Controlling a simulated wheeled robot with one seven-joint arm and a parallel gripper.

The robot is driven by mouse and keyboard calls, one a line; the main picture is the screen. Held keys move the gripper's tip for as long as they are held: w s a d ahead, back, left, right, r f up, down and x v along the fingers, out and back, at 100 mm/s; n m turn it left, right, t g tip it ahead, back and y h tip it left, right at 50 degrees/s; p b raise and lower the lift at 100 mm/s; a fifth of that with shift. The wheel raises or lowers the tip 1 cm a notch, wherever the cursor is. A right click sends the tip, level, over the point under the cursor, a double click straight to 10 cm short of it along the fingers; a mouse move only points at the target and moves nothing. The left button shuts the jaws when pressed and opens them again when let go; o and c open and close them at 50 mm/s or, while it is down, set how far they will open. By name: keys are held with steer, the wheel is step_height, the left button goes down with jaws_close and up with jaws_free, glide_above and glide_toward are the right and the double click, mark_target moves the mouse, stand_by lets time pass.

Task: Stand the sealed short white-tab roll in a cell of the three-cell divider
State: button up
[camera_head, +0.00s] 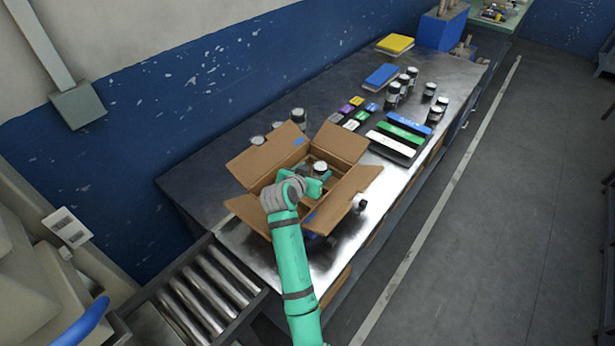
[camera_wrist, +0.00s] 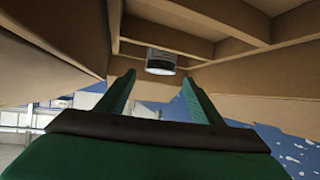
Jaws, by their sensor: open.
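An open cardboard box (camera_head: 248,165) stands on the metal bench and holds brown divider walls, which fill the upper part of the wrist view (camera_wrist: 170,38). A short dark roll with a white end (camera_head: 320,166) shows inside the box. In the wrist view the roll (camera_wrist: 161,60) appears in one divider cell, white end toward the opening; its lower part is hidden. My gripper (camera_head: 318,184) reaches into the box beside it. Its two green fingers (camera_wrist: 159,78) are open, one on each side of the roll, with visible gaps. I cannot make out the tab or seal.
Raised cardboard flaps surround my gripper, one at the right (camera_head: 356,185). Green, white and blue bars lie on a dark tray (camera_head: 384,152) behind the box. Several other rolls (camera_head: 392,95) stand further back. A roller conveyor (camera_head: 205,283) adjoins the near bench end.

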steer(key=v, duration=0.7)
steer(key=shift+s, duration=0.25)
steer(key=shift+r, duration=0.1)
